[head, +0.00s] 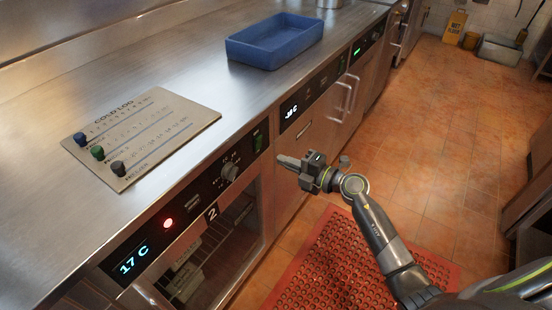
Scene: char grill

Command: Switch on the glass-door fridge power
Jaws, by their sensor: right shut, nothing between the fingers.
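The glass-door fridge (205,255) is built in under the steel counter at the lower left, with a "2" label on it. My right gripper (281,160) is shut and empty. Its fingertips point left at the cabinet front, just right of and below the green switch in the picture. I cannot tell whether they touch anything. My left gripper is not in view.
A "COLD LOG" board (150,125) with coloured knobs and a blue tray (274,42) lie on the counter (195,75). A neighbouring unit has its own display (291,111) and handles (343,98).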

